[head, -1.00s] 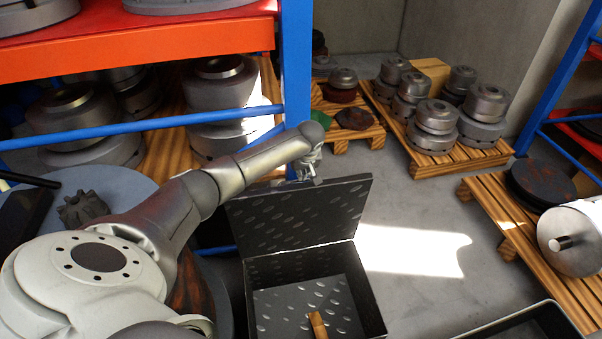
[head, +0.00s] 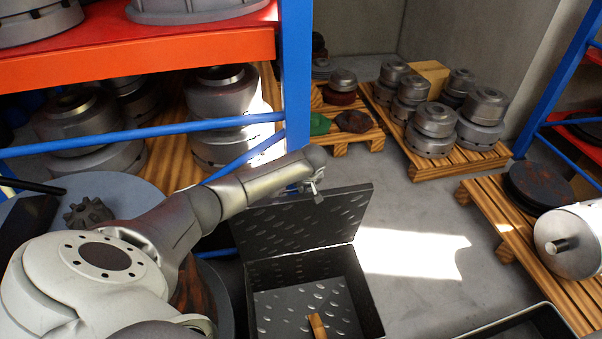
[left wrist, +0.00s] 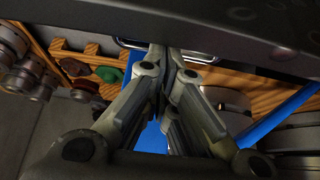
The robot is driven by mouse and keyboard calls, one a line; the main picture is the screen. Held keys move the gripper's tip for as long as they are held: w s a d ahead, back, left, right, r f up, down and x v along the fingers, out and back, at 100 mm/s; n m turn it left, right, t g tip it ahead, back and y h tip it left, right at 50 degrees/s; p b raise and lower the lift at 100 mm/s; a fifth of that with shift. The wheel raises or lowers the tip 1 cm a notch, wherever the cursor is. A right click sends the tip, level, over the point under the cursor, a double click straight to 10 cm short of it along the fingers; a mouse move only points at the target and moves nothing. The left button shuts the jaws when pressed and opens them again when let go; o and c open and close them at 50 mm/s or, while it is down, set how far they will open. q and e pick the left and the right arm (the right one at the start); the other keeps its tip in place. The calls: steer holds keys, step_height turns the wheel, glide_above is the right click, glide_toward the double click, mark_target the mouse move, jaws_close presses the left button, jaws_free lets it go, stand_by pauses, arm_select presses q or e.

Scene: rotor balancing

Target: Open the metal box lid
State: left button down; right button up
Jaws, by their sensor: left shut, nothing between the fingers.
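The dark metal box (head: 372,300) stands on the floor at lower centre in the head view. Its lid (head: 310,225) is raised and stands up from the back edge. A wooden-coloured handle-like piece (head: 317,327) shows inside the box. My left gripper (head: 317,197) is at the lid's top edge, its tips partly hard to make out. In the left wrist view the fingers (left wrist: 172,55) are shut and empty, close below the lid (left wrist: 240,25) and a handle-like metal loop (left wrist: 195,55). I cannot tell if they touch. My right gripper is not in view.
A blue-posted shelf (head: 297,80) with heavy metal parts stands close behind my left arm. Pallets (head: 460,160) with rotors stand behind and to the right. A dark tray (head: 540,318) lies at lower right. Floor right of the box (head: 420,210) is clear.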

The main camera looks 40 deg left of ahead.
mark_target(307, 202)
arm_select(q)
steer(key=s+d+p, duration=0.4)
steer(key=d+p, duration=0.1)
steer(key=shift+s+d+f, duration=0.1)
steer(key=shift+s+f, duration=0.1)
steer(key=shift+f, duration=0.05)
steer(key=shift+s+d+f+t, duration=0.15)
steer(key=shift+t, duration=0.15)
